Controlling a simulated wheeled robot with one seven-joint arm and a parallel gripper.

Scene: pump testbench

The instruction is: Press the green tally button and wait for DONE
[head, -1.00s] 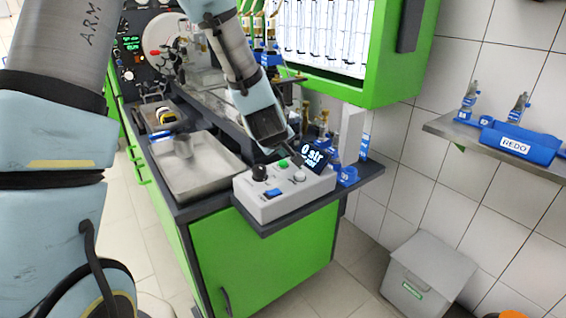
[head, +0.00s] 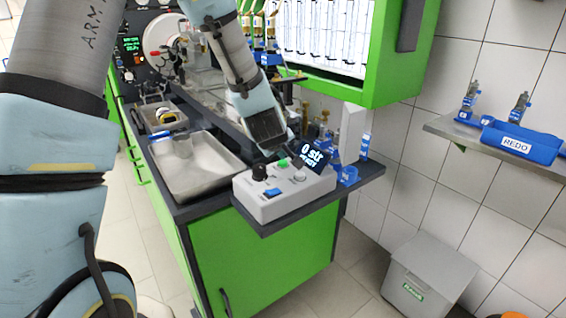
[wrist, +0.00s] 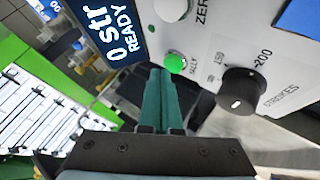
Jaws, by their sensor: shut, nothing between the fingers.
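The green tally button (head: 283,163) is on the top of a white control box (head: 285,200) at the bench corner. It also shows in the wrist view (wrist: 174,62), just beyond my fingertips. My gripper (wrist: 158,74) has its teal fingers together, with nothing visible between them. The fingertips look close to the button but apart from it; the exact gap is hard to judge. In the head view my gripper (head: 278,150) hangs just above and behind the box. The box's display (wrist: 108,32) reads "0 str READY".
A black knob (wrist: 237,92), a pale round button (head: 299,176) and a blue switch (head: 272,193) share the box. A metal tray (head: 205,175) lies to its left. A white upright block (head: 352,132) and blue holders (head: 348,175) stand to its right.

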